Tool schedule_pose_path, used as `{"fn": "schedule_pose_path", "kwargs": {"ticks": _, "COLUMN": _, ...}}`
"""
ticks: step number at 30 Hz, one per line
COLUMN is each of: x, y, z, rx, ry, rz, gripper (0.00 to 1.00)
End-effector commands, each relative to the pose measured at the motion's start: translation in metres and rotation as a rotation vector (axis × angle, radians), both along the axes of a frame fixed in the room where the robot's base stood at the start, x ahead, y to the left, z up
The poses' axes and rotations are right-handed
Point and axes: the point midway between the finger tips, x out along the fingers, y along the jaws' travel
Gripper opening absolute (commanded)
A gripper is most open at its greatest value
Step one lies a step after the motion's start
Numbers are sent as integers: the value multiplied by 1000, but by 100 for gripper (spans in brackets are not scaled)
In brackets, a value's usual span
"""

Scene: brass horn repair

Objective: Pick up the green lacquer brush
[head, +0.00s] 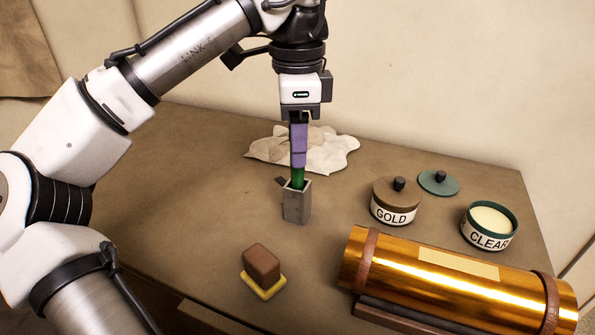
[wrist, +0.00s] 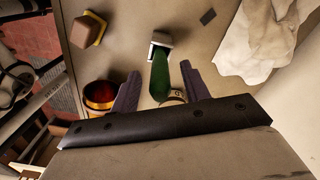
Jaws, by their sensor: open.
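The green lacquer brush (head: 297,179) stands upright in a small grey square holder (head: 297,208) near the middle of the table. In the head view only a short green part shows above the holder's rim, below the purple fingers. My gripper (head: 298,162) is directly above the holder, pointing down at the brush. In the wrist view the green brush (wrist: 160,75) lies between the two spread purple fingers of my gripper (wrist: 158,85), with a gap on each side. The fingers are open. The part of the brush inside the holder is hidden.
A crumpled pale cloth (head: 325,155) lies behind the holder. To the right are the GOLD pot (head: 395,212), a loose green lid (head: 438,183) and the open CLEAR pot (head: 488,242). A brass tube (head: 450,290) lies front right. A brown block (head: 261,262) sits front left.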

Motion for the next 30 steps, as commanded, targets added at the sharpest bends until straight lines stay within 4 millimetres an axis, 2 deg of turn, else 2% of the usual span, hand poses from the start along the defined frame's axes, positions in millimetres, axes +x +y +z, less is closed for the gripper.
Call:
{"fn": "schedule_pose_path", "kwargs": {"ticks": 4, "x": 0, "y": 0, "z": -14, "rx": -1, "ry": 0, "rz": 0, "gripper": 46}}
{"fn": "schedule_pose_path", "kwargs": {"ticks": 12, "x": 0, "y": 0, "z": -17, "rx": -1, "ry": -1, "rz": 1, "gripper": 46}}
{"fn": "schedule_pose_path", "kwargs": {"ticks": 23, "x": 0, "y": 0, "z": -16, "rx": -1, "ry": -1, "rz": 1, "gripper": 0}}
{"fn": "schedule_pose_path", "kwargs": {"ticks": 30, "x": 0, "y": 0, "z": -16, "rx": 0, "ry": -1, "rz": 1, "gripper": 0}}
